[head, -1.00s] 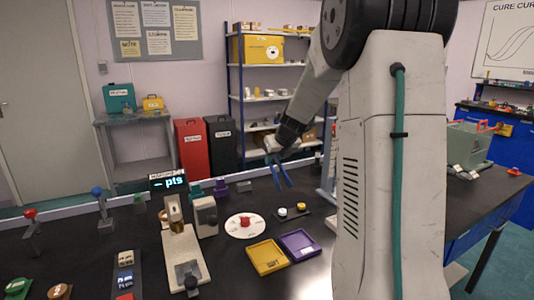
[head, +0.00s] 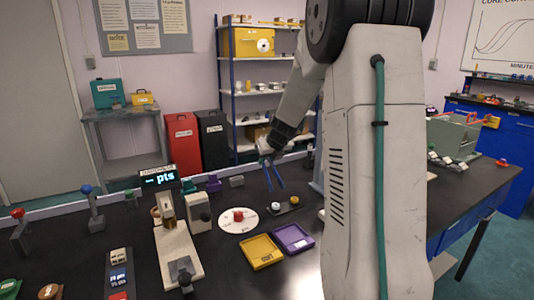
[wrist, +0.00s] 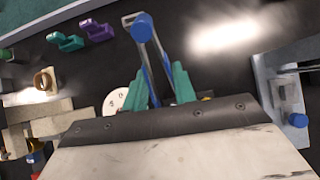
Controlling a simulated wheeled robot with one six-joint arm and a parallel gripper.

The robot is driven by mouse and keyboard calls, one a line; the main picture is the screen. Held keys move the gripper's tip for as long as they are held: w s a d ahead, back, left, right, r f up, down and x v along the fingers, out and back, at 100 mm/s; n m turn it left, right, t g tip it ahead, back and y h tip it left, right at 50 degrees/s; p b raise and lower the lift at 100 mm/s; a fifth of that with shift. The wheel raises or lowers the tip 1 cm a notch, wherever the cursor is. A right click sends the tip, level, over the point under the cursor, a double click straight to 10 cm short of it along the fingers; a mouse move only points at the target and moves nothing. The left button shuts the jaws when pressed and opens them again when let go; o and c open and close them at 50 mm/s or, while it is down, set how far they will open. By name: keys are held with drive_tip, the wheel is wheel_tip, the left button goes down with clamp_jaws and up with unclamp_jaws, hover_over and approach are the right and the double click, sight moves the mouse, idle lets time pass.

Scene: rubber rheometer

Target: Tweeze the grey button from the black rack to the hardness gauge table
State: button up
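My gripper (head: 268,158) is shut on blue tweezers (head: 273,177), whose two prongs point down and stand apart. In the wrist view the teal fingers (wrist: 162,88) close around the tweezers (wrist: 151,62). The black rack (head: 285,206) lies on the bench just below the prongs in the head view. It carries a pale button (head: 275,206) and a yellowish one (head: 294,200); I cannot tell which is the grey button. The prongs look empty. The hardness gauge (head: 165,206), with a lit display and a beige base, stands left of the rack; its table is hard to make out.
A white disc with a red knob (head: 238,216) lies between gauge and rack. A yellow tray (head: 263,252) and a purple tray (head: 293,239) lie in front. A beige-grey block (head: 199,211) stands beside the gauge. Bare black bench shows at the front.

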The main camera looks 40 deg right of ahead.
wheel_tip(320, 180, down, 7)
idle(0.6)
drive_tip(key=shift+r, duration=0.1)
clamp_jaws()
drive_tip(key=shift+r, duration=0.15)
wheel_tip(320, 180, up, 12)
idle(0.6)
